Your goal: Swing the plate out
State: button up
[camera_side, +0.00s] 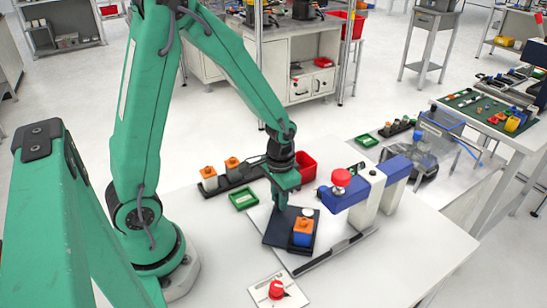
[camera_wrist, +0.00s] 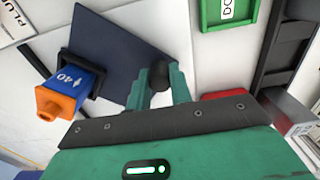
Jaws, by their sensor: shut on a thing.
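The dark navy plate (camera_side: 277,232) lies on the white table in the middle of the side view. It also shows in the wrist view (camera_wrist: 112,45). A blue block with an orange top (camera_side: 303,232) sits in a black holder on its right part; in the wrist view the block (camera_wrist: 70,80) is marked 40. My green gripper (camera_side: 283,203) points down over the plate's rear part. In the wrist view my gripper (camera_wrist: 159,82) has its two fingers on either side of a dark round knob (camera_wrist: 159,72) and is shut on it. The fingertips partly hide the contact.
A blue and white machine with a red button (camera_side: 341,178) stands close right of the plate. A green tray (camera_side: 243,198), a red bin (camera_side: 305,165) and a black rack (camera_side: 238,177) stand behind. A red knob (camera_side: 276,289) on a white base is in front. The front right table is clear.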

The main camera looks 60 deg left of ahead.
jog(key=shift+w+a, duration=0.6)
jog(key=shift+w, duration=0.15)
jog(key=shift+w+a, duration=0.1)
jog(key=shift+w, duration=0.1)
dwell(0.3)
jog(key=shift+w+a, duration=0.3)
jog(key=shift+w, duration=0.4)
jog(key=shift+w, duration=0.25)
jog(key=shift+w+a, duration=0.1)
jog(key=shift+w, duration=0.65)
jog(key=shift+w+a, duration=0.1)
jog(key=shift+w, duration=0.2)
dwell(0.3)
